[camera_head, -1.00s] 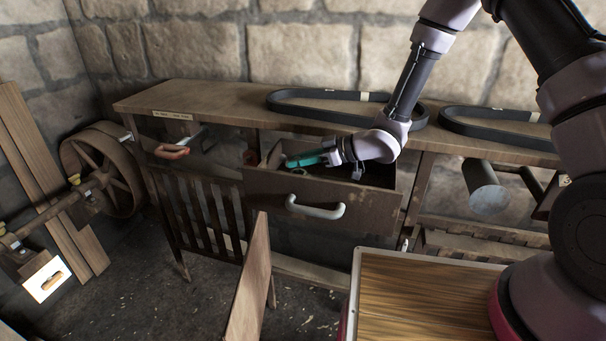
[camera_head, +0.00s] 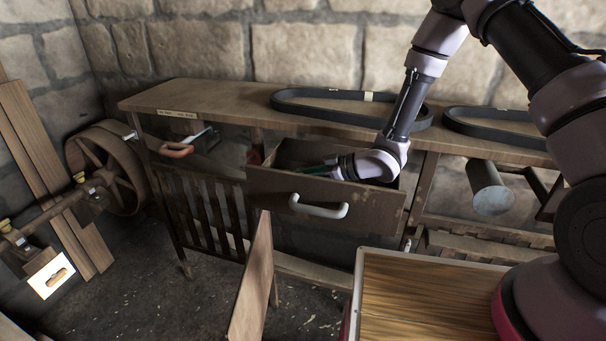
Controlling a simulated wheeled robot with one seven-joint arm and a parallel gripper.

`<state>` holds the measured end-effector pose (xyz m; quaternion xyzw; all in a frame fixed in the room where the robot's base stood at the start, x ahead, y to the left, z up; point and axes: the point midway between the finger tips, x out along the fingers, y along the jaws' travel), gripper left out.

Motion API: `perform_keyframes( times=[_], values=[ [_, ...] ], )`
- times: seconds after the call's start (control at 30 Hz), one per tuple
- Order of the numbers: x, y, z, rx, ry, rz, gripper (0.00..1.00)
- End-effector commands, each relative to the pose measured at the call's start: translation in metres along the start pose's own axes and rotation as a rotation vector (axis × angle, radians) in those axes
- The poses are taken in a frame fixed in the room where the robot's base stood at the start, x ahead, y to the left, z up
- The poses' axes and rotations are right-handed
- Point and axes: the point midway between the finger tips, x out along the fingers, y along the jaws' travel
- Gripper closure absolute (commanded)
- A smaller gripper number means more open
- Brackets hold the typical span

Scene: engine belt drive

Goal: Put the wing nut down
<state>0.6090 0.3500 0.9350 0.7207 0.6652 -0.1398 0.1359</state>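My gripper (camera_head: 312,170) reaches down into the open drawer (camera_head: 272,195) of the workbench. Only part of its teal fingers shows above the drawer's front. The fingertips are hidden inside, so I cannot see whether they are open or shut. I cannot make out a wing nut in or by my gripper. The drawer is pulled out and has a pale curved handle (camera_head: 318,208).
Two black belts (camera_head: 350,117) (camera_head: 500,137) lie on the bench top (camera_head: 225,95). A red-handled tool (camera_head: 177,151) sits left of the drawer. A wooden board (camera_head: 252,285) stands in front. A large wheel (camera_head: 108,172) on a shaft is at left.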

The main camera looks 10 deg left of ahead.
Motion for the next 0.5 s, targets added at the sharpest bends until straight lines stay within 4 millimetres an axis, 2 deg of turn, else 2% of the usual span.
perform_keyframes(
  times=[0.07,0.1,0.17,0.2,0.5],
  values=[
    [0.0003,0.0001,0.0002,0.000,0.000,0.000,1.00],
    [0.0002,0.0000,0.0002,0.000,0.000,0.000,0.69],
    [0.0002,-0.0001,0.0002,0.000,0.000,0.000,0.46],
    [0.0003,-0.0001,0.0002,0.000,0.000,0.000,0.42],
    [-0.0001,-0.0002,-0.0010,0.000,0.000,0.000,0.42]
  ],
)
